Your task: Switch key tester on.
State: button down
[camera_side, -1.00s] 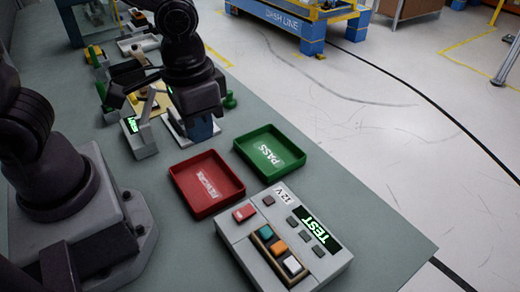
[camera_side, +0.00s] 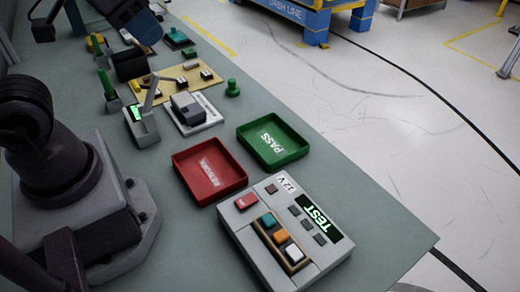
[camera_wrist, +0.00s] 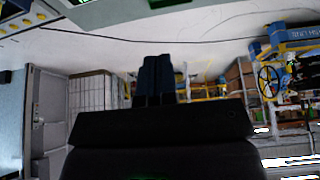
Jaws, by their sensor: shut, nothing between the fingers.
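A grey tester box (camera_side: 285,235) stands near the front of the bench in the side view. Its display (camera_side: 316,216) is lit and reads TEST in green. A red key or switch (camera_side: 247,201) sits at its upper left beside the 12 V label. Teal, orange and white keys (camera_side: 281,237) sit in a framed row. My gripper (camera_wrist: 158,80) is shut and empty in the wrist view, its blue fingers together. It is raised and pointed away from the bench. In the side view my arm's end is at the upper left, partly cut off, far from the tester.
A red REWORK tray (camera_side: 178,164) and a green PASS tray (camera_side: 244,134) lie behind the tester. A white plate with a grey block (camera_side: 192,108), a small device with a green display (camera_side: 141,124) and a tan board (camera_side: 168,84) lie farther back.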

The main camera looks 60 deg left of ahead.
jog(key=w+d+f+m+g, duration=0.1)
jog(key=w+d+f+g, duration=0.1)
jog(key=d+f, duration=0.15)
jog(key=n+g, duration=0.4)
jog(key=n, duration=1.5)
send_over(252, 198)
notch_tip(252, 198, down, 12)
jog(key=shift+f, duration=0.1)
notch_tip(252, 198, down, 14)
jog(key=shift+r, duration=0.1)
